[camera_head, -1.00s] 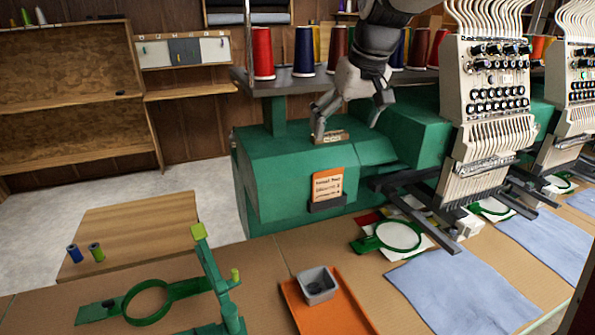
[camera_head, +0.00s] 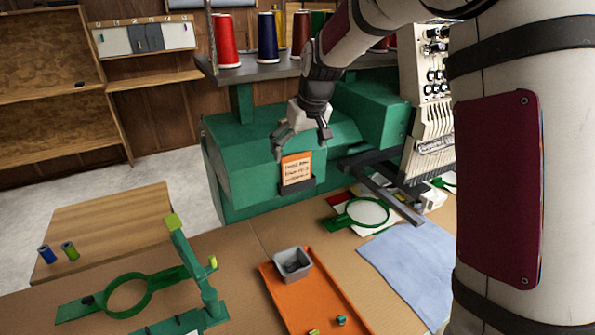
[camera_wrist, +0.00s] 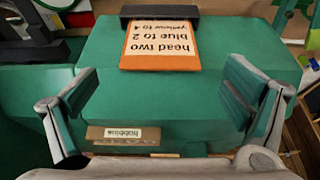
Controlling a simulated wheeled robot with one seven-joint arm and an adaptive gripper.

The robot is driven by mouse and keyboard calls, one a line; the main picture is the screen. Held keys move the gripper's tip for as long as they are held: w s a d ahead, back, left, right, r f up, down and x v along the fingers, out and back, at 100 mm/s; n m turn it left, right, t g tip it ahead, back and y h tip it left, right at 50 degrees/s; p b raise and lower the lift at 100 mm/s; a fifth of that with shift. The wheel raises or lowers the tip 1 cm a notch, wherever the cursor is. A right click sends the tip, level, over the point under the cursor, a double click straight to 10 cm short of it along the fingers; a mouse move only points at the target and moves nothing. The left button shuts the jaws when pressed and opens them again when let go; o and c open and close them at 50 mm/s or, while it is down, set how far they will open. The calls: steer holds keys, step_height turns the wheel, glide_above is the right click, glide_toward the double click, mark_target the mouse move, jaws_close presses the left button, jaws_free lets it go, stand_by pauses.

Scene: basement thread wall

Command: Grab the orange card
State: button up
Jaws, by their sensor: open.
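The orange card (camera_head: 296,169) stands upright in a dark holder (camera_head: 297,187) on the front of the green machine body (camera_head: 243,160). It bears a pale label with writing. In the wrist view the card (camera_wrist: 160,48) shows upside down at the top middle, its lower end in the dark holder (camera_wrist: 160,12). My gripper (camera_head: 302,150) is open and empty, above and close to the card in the head view. In the wrist view its two fingers (camera_wrist: 165,98) are spread wide left and right, with the card beyond them and not between the pads.
A small box labelled "bobbins" (camera_wrist: 124,135) sits on the machine between my fingers' bases. Thread cones (camera_head: 267,38) stand on the rack behind. An orange tray (camera_head: 288,299) with a grey bin (camera_head: 292,263) and a green hoop (camera_head: 366,213) lie on the table below.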

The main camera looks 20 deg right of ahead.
steer(key=shift+x, duration=0.75)
steer(key=c, duration=0.9)
steer(key=shift+c, duration=0.2)
steer(key=shift+r, duration=0.1)
